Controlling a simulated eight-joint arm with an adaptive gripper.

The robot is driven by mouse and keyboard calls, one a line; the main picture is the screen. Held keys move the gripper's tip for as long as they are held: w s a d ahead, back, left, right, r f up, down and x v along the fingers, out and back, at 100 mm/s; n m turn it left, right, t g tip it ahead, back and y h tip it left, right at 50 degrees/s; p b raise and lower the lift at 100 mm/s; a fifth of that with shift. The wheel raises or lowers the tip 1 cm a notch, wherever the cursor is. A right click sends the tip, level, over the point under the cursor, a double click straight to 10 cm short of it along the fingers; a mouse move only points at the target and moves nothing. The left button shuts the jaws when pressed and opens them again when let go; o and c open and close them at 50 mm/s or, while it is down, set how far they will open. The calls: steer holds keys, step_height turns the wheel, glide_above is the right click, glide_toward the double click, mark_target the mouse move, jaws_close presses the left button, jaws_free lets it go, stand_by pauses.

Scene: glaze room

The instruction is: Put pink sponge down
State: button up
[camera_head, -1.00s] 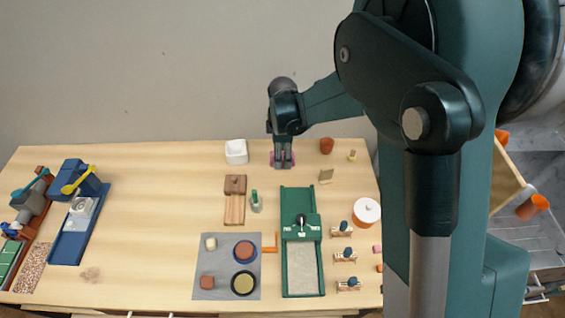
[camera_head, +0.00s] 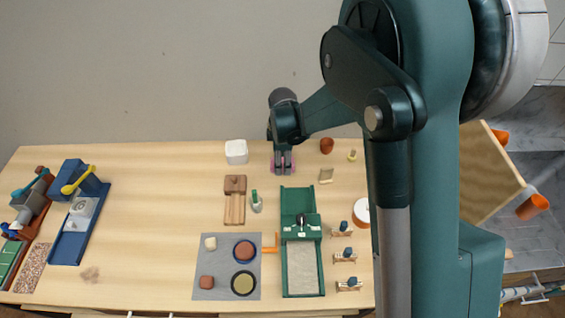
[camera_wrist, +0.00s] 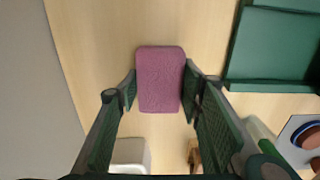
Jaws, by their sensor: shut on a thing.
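The pink sponge (camera_wrist: 160,78) is a rounded block, held between the two fingers of my gripper (camera_wrist: 160,90) in the wrist view. My gripper is shut on its sides. In the head view my gripper (camera_head: 282,168) points down at the back of the wooden table (camera_head: 150,190), with pink edges of the sponge (camera_head: 273,168) showing beside the fingers. I cannot tell whether the sponge touches the table top.
A white container (camera_head: 236,152) stands to the left of my gripper, and a brown cup (camera_head: 327,146) to the right. A green tray-like device (camera_head: 302,270) and a wooden block piece (camera_head: 235,205) lie in front. The table's left middle is clear.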

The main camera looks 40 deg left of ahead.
steer(key=shift+f, duration=0.15)
steer(key=o, duration=0.7)
steer(key=shift+r, duration=6.15)
